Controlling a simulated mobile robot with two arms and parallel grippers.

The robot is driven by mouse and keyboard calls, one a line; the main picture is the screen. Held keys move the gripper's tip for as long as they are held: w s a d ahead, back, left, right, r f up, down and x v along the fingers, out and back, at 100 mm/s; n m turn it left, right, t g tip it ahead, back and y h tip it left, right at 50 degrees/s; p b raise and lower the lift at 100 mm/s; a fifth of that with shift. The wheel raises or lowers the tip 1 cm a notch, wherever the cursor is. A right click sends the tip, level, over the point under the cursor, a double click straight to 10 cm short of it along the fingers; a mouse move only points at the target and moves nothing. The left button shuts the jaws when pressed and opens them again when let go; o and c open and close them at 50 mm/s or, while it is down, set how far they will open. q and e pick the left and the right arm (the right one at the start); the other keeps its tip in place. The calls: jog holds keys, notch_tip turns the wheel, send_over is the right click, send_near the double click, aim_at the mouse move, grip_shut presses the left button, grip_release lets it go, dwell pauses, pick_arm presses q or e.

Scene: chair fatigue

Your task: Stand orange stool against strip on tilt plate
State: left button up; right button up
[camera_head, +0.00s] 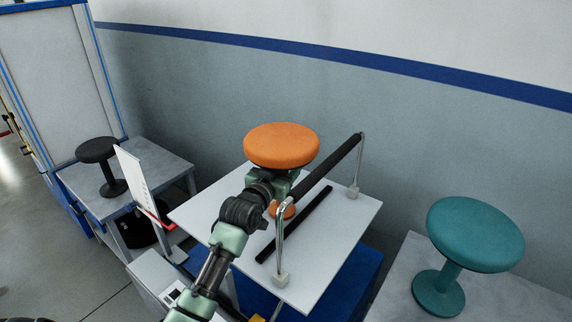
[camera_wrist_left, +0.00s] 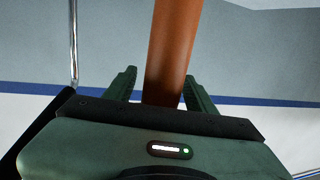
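The orange stool (camera_head: 282,145) stands upright over the white tilt plate (camera_head: 335,240). Its round foot (camera_head: 287,211) shows partly beside the black strip (camera_head: 295,225); my arm hides the rest, and I cannot tell whether it touches the strip. My left gripper (camera_head: 287,184) is at the stool's stem under the seat. In the left wrist view, the orange stem (camera_wrist_left: 168,55) stands between the two green fingers (camera_wrist_left: 158,88), with a gap on the left side and little or none on the right. My right gripper is not in view.
A black padded bar (camera_head: 341,155) on metal posts rises above the plate. A teal stool (camera_head: 470,240) stands on a grey table at the right. A black stool (camera_head: 98,150) stands on a table at the left, next to a white upright panel (camera_head: 138,183). A wall is behind.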

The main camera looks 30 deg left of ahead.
pick_arm(q)
jog(key=s+b, duration=0.1)
jog(key=s, duration=1.1)
jog(key=shift+d+r, duration=0.25)
jog(key=shift+d, duration=0.1)
